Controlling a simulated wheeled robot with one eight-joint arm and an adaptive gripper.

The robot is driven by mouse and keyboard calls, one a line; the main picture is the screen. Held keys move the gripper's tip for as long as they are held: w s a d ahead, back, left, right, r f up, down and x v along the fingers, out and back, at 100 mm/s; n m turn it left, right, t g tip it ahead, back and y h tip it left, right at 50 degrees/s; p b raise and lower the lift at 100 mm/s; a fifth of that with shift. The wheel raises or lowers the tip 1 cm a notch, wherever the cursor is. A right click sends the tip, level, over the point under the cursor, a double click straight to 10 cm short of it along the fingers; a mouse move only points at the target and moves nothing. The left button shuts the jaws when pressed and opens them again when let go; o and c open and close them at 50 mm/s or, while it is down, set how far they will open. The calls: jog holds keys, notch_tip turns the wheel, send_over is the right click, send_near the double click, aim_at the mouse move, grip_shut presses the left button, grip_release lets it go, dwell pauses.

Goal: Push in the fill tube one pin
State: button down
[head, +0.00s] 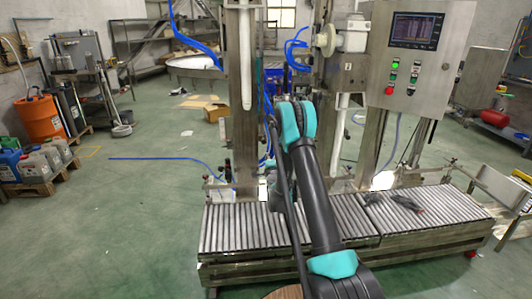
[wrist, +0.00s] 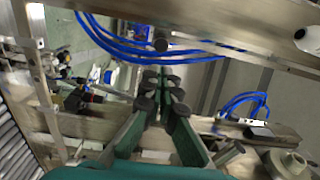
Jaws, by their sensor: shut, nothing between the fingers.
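The left white fill tube (head: 246,55) hangs upright on the steel filling frame, and a second white tube (head: 338,128) hangs to its right. In the wrist view my gripper (wrist: 161,88) points forward with its dark-padded fingers close together, shut and empty. A small dark round knob (wrist: 161,45) shows just beyond the fingertips, apart from them in the picture. It may be the pin of a fill tube, but I cannot tell for sure. In the head view my arm hides the gripper and the area around it.
A roller conveyor (head: 240,232) runs along the front of the frame. A control box (head: 415,58) with buttons hangs at the upper right. Blue hoses (wrist: 150,55) cross the wrist view behind the fingers, with metal bars near them. Open floor (head: 140,190) lies to the left.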

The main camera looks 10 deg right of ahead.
aim_at(264, 143)
jog(key=w, duration=1.3)
